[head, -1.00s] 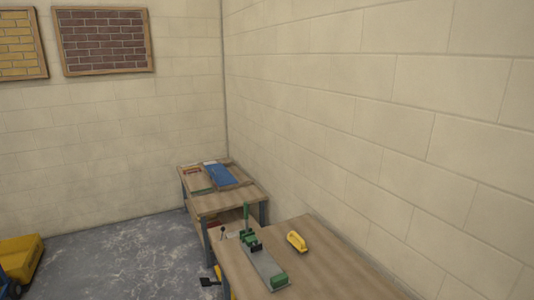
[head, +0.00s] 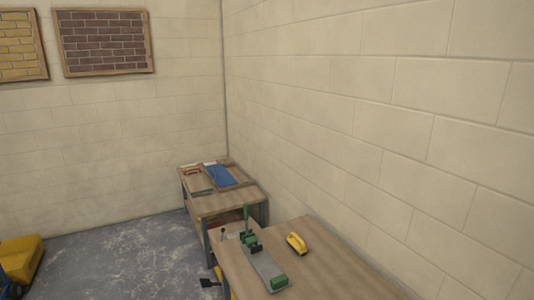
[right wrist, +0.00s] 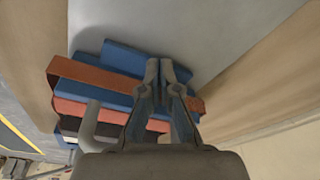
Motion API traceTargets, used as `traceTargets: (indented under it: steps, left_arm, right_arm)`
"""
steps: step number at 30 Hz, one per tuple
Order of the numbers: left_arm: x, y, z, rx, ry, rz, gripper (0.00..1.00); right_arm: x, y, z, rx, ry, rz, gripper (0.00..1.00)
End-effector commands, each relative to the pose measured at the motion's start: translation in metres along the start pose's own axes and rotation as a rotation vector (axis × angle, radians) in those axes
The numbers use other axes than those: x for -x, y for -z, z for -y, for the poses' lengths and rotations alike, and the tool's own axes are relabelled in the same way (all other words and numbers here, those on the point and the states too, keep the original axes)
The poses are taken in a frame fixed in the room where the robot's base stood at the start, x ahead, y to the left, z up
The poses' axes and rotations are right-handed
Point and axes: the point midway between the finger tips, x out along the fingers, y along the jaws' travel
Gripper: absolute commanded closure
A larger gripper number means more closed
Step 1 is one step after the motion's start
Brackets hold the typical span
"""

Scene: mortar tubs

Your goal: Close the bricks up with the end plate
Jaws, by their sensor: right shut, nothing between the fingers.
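In the right wrist view, my right gripper (right wrist: 167,72) is shut and empty. Its fingertips are above or in front of a row of blue (right wrist: 95,72) and reddish-brown (right wrist: 80,108) brick-like slabs. I cannot tell whether they touch the slabs. A brown strip (right wrist: 56,72) lies among the blue pieces, and a grey bent bar (right wrist: 91,118) stands in front of them. The gripper hides part of the row. I cannot tell which piece is the end plate. My left gripper is out of view.
The near bench (head: 320,265) also carries a yellow tool (head: 296,243), with bare wood to its right. A farther bench (head: 218,203) holds a blue sheet (head: 219,175) and a small red item (head: 192,171). A block wall stands close behind the benches.

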Motion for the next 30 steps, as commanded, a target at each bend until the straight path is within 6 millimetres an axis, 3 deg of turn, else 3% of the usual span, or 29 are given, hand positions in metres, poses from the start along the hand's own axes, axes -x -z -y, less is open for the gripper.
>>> traceTargets:
  steps: [8, 30]
  left_arm:
    - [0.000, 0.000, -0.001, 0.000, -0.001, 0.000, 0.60]
    - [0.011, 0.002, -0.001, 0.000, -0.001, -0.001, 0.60]
  right_arm:
    - [0.000, 0.001, -0.001, 0.000, 0.000, 0.000, 1.00]
    - [-0.007, 0.032, -0.018, 0.000, -0.001, -0.002, 1.00]
